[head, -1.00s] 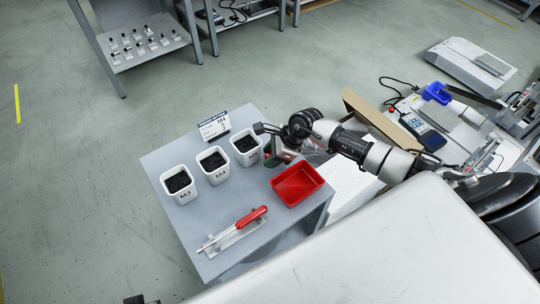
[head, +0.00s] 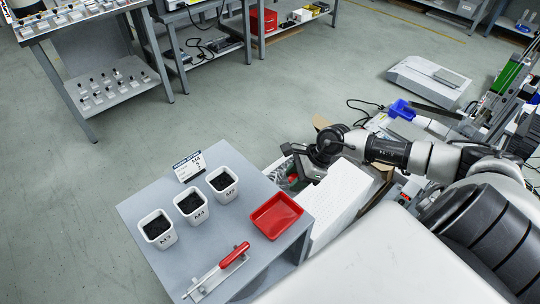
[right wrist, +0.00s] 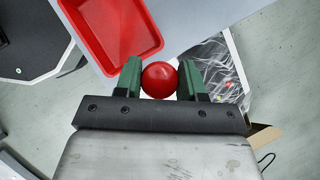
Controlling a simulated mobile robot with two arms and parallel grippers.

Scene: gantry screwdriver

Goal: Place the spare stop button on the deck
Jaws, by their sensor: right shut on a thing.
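The red round stop button (right wrist: 160,80) shows in the right wrist view, between the green fingers of my right gripper (right wrist: 160,70). The gripper is shut on it, and only the button's red domed head shows. In the head view my right gripper (head: 297,160) is by the back right corner of the grey table. My left gripper is not in view. I cannot tell which surface is the deck; a gantry machine (head: 505,88) stands at the far right.
The grey table (head: 150,205) holds three cups of dark parts (head: 190,206), a red tray (head: 276,216), a red-handled screwdriver (head: 235,255) and a sign (head: 189,167). A white box (head: 338,200) stands right of it. A blue bin (head: 401,109) is farther right.

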